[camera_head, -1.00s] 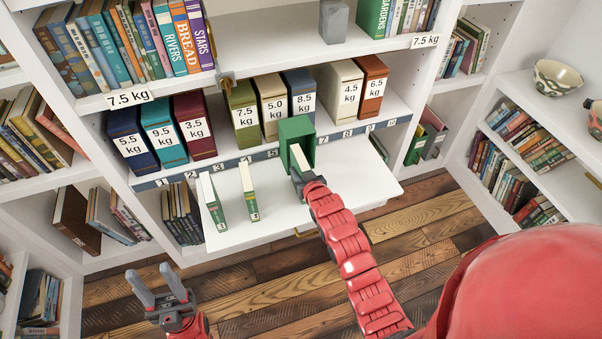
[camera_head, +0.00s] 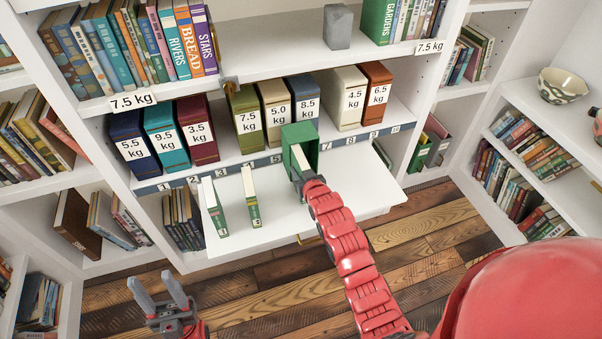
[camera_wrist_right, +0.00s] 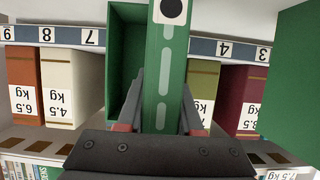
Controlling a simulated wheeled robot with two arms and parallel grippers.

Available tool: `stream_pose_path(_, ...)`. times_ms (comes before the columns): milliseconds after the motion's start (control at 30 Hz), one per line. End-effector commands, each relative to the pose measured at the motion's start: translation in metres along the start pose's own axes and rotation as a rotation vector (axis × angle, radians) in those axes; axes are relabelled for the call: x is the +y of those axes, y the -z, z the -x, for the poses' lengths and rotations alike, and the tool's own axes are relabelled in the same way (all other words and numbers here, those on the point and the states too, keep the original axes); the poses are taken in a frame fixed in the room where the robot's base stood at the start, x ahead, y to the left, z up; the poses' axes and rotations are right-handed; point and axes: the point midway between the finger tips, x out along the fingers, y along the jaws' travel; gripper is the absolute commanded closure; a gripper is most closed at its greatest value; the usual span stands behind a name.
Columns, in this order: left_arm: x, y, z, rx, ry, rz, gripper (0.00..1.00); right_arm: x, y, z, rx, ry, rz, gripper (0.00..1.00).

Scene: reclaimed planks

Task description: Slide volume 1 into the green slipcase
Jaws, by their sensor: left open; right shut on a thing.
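The green slipcase (camera_head: 290,131) stands on the white pull-out board with its open side toward me. My right gripper (camera_head: 304,177) is shut on a thin green book (camera_head: 302,158) with pale page edges, held upright at the slipcase mouth. In the right wrist view, the book's green spine (camera_wrist_right: 166,75) shows between the fingers (camera_wrist_right: 162,115), and the slipcase's open interior (camera_wrist_right: 125,60) shows beside it. How deep the book sits is hidden, and I cannot read its number. My left gripper (camera_head: 157,298) is open and empty, low at the left, away from the board.
Two other green-and-white volumes stand on the board (camera_head: 285,205) to the left, one at the left edge (camera_head: 213,207) and one nearer the slipcase (camera_head: 251,197). Weight-labelled boxes (camera_head: 247,112) line the shelf behind. The board right of the slipcase is clear.

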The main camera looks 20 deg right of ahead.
Motion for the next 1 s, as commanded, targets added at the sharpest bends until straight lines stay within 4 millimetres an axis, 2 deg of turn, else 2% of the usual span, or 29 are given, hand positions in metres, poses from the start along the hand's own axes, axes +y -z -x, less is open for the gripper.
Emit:
stream_pose_path(733, 0.001, -0.002, 0.011, 0.000, 0.000, 0.000, 0.50, 0.000, 0.008, -0.018, 0.002, 0.000, 0.000, 1.00)
stream_pose_path(767, 0.001, -0.002, 0.010, 0.000, 0.000, 0.000, 0.50, 0.000, 0.008, -0.018, 0.002, 0.000, 0.000, 0.62)
stream_pose_path(933, 0.001, -0.002, 0.010, 0.000, 0.000, 0.000, 0.50, 0.000, 0.008, -0.017, 0.001, 0.000, 0.000, 0.31)
stream_pose_path(1000, 0.001, -0.002, 0.010, 0.000, 0.000, 0.000, 0.50, 0.000, 0.008, -0.017, 0.001, 0.000, 0.000, 0.30)
